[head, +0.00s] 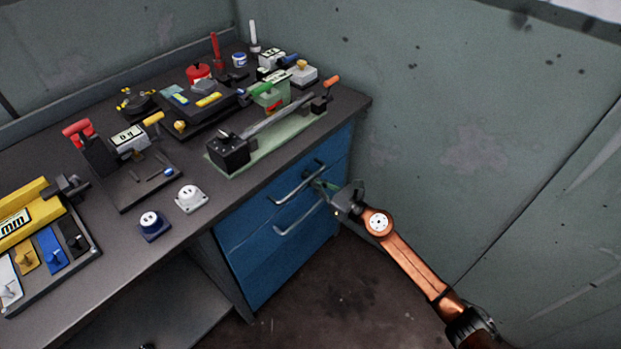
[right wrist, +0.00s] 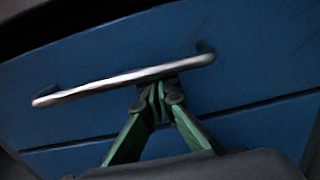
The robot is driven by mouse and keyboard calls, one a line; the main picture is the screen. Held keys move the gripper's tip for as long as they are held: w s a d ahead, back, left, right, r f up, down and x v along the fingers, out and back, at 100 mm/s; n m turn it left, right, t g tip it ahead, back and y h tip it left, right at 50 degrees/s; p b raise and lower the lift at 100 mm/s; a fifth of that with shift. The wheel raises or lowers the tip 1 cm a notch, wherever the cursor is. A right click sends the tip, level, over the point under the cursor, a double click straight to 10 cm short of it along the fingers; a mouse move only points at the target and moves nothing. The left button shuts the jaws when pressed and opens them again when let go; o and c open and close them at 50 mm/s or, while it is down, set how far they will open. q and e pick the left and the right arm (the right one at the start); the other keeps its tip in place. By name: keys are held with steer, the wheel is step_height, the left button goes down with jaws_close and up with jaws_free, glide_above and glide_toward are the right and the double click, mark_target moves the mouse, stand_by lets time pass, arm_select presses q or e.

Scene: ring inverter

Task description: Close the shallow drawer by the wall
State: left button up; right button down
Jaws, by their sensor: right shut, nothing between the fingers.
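My left gripper is out of view.
A deeper blue drawer (head: 262,265) with its own handle (head: 298,219) lies below. The workbench (head: 260,185) above carries tools, a green-based fixture (head: 265,142) and two sockets. The grey wall (head: 450,130) stands close on the right. The floor (head: 345,290) before the drawers is clear.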

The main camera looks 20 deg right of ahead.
steer(key=shift+s+d, duration=0.15)
steer(key=shift+s, duration=0.2)
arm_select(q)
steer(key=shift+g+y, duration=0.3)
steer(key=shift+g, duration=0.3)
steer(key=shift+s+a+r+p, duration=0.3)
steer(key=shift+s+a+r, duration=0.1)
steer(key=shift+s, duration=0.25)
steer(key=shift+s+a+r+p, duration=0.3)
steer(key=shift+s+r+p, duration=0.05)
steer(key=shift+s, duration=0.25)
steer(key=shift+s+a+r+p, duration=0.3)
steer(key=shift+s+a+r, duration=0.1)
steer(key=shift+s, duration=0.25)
arm_select(e)
steer(key=v, duration=1.3)
steer(key=shift+d, duration=0.15)
steer(key=shift+s+f, duration=0.1)
steer(key=shift+s, duration=0.05)
